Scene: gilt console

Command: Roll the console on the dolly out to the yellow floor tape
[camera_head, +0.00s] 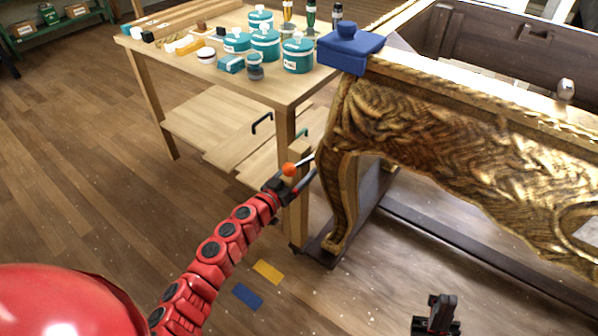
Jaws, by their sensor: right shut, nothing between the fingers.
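The gilt carved console (450,140) stands at the right, its near leg (343,205) on a dark low board of the dolly (325,250). The yellow floor tape (267,272) is a short strip on the floor left of the dolly. My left gripper (297,184), on the red arm, is close to the left of the near leg, beside an orange ball on a thin rod (289,169). Whether its fingers are open or shut, or touch the leg, I cannot tell. My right gripper (440,311) is shut and empty, low at the bottom right in front of the console.
A wooden table (220,75) with several teal jars and bottles stands close left of the console. A blue tape strip (247,296) lies near the yellow one. The floor at left is open.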

